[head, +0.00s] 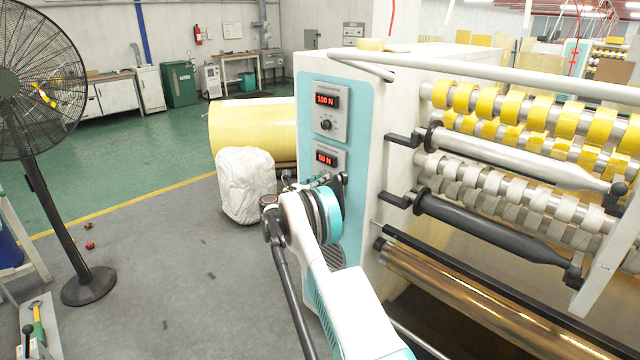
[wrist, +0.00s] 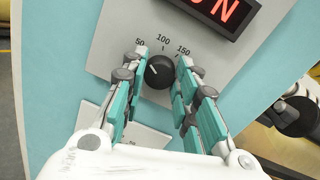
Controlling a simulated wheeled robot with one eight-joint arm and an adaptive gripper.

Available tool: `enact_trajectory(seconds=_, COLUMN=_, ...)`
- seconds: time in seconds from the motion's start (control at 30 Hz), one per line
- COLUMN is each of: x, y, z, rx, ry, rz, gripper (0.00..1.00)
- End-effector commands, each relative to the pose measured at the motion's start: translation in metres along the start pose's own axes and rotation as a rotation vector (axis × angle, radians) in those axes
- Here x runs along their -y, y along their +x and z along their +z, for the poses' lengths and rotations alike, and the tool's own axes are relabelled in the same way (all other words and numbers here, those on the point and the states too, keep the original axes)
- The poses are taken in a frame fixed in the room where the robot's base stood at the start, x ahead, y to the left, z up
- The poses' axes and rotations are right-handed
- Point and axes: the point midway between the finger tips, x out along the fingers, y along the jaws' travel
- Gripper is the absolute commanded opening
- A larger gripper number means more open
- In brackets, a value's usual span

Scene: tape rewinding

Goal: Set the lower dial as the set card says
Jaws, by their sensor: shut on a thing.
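The lower dial (wrist: 159,71) is a round black knob on a grey plate, with marks 50, 100 and 150 above it. Its pale pointer line slants to the upper left, roughly toward the 50 side. My gripper (wrist: 161,62) has its teal fingers on either side of the knob, shut on it. In the head view my gripper (head: 322,181) is at the lower panel and covers the dial. The lower red display (head: 326,159) seems to read 90 N; in the wrist view it is cut off. I cannot make out a readable set card.
The upper panel has its own dial (head: 326,125) and a display (head: 327,100) reading 100 N. A pale plate (wrist: 150,136) below the lower dial is partly hidden by my gripper. Rollers with yellow tape (head: 487,103) stand right. A covered white bundle (head: 246,187) stands left.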

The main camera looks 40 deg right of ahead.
Motion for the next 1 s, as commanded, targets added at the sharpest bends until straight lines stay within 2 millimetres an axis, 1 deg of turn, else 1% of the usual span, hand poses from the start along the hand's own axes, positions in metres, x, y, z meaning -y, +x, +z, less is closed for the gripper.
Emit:
enact_trajectory(seconds=0.17, x=-0.0002, y=0.0001, z=-0.0006, rx=0.003, ry=0.049, rz=0.0, gripper=0.04)
enact_trajectory(seconds=0.37, x=-0.0001, y=0.0001, z=-0.0015, rx=0.01, ry=0.175, rz=-0.002, gripper=0.04)
enact_trajectory(seconds=1.0, x=0.0008, y=-0.0001, z=-0.0032, rx=0.045, ry=0.772, rz=-0.012, gripper=0.04)
